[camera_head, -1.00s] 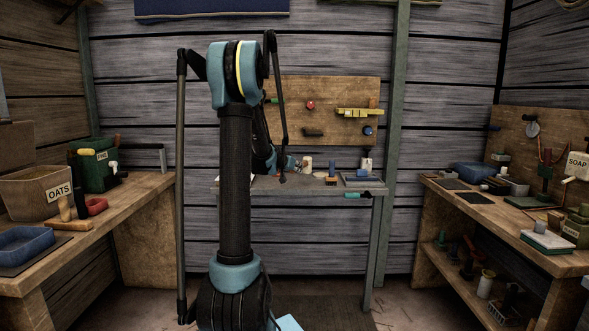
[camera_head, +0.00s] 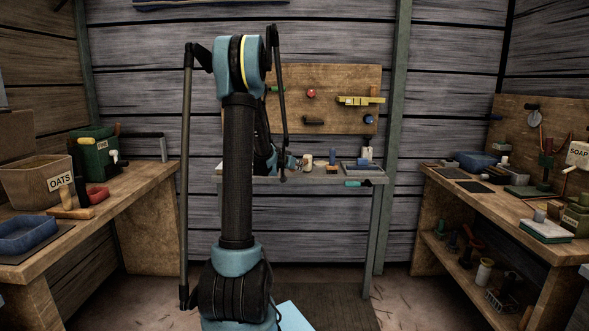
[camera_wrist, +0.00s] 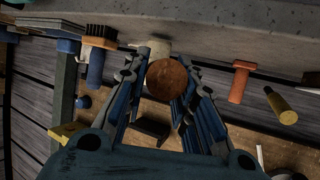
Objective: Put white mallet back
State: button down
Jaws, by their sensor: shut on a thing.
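My gripper (camera_head: 291,161) is at the back shelf, largely hidden by my own arm in the head view. In the wrist view my gripper (camera_wrist: 167,85) is shut on a brown, round-ended wooden piece (camera_wrist: 167,78), seen end-on between the fingertips. A whitish cylinder (camera_wrist: 157,47) shows just behind it, near the shelf. I cannot tell whether the two are joined as the white mallet. A cream cylinder (camera_head: 307,160) shows just right of my gripper in the head view. The pegboard (camera_head: 340,82) stands behind the shelf.
Cluttered benches stand left (camera_head: 150,190) and right (camera_head: 440,181).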

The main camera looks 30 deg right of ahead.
jog(key=shift+f, duration=0.45)
dwell(0.5)
jog(key=c, duration=1.2)
grip_release()
jog(key=shift+c, duration=0.2)
jog(key=v, duration=1.2)
jog(key=shift+f, duration=0.1)
